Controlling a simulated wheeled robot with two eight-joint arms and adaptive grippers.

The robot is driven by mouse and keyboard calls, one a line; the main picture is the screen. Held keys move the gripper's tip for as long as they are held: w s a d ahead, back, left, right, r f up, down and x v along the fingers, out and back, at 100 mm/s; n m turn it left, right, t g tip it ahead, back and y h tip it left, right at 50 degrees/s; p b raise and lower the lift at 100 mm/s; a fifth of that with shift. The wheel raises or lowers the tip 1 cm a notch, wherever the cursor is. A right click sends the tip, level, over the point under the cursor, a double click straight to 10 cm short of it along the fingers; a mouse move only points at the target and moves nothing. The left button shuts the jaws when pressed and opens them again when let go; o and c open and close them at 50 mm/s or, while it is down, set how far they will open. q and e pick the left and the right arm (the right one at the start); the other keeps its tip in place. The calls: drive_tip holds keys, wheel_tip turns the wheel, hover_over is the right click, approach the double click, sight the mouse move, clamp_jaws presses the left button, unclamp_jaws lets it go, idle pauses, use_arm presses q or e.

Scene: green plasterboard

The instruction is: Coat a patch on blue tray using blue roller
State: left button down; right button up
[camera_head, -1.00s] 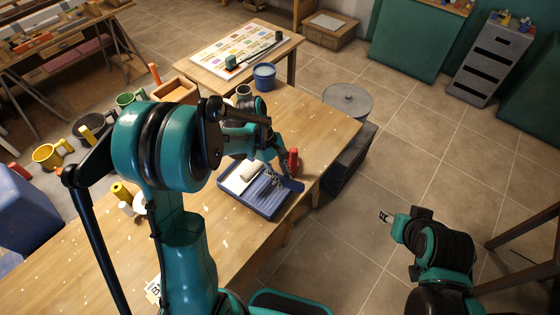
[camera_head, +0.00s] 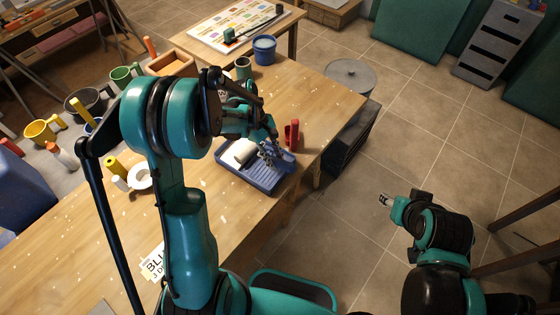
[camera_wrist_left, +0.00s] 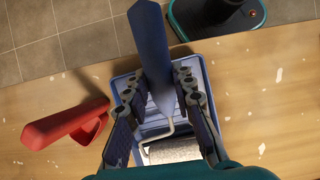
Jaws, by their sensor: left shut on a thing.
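The blue tray (camera_head: 264,183) lies on the wooden table near its right edge, and its rim and ribbed floor also show in the left wrist view (camera_wrist_left: 205,74). My left gripper (camera_head: 272,152) is over the tray. In the left wrist view the left gripper (camera_wrist_left: 160,98) is shut on the blue handle (camera_wrist_left: 150,40) of the roller. The pale roller sleeve (camera_wrist_left: 174,150) hangs below the fingers over the tray; it also shows in the head view (camera_head: 243,151). I cannot tell whether the sleeve touches the tray floor. My right gripper (camera_head: 386,200) is over the floor at the right, apart from the table.
A tape roll (camera_head: 141,178) lies at the left. The table's front is mostly clear.

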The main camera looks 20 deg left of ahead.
use_arm(q)
drive_tip(key=shift+w+a+f+b, duration=0.3)
drive_tip(key=shift+a+f+b, duration=0.2)
drive_tip(key=shift+a, duration=0.25)
drive_tip(key=shift+w+a+f+b, duration=0.4)
drive_tip(key=shift+a+f, duration=0.2)
drive_tip(key=shift+a, duration=0.2)
drive_tip(key=shift+w+a+f+b, duration=0.25)
drive_tip(key=shift+a+f+b, duration=0.3)
drive_tip(key=shift+a, duration=0.2)
drive_tip(key=shift+r, duration=0.1)
drive_tip(key=shift+r+p, duration=1.9)
drive_tip(key=shift+r, duration=0.9)
wheel_tip(320, 180, up, 5)
drive_tip(key=p, duration=0.3)
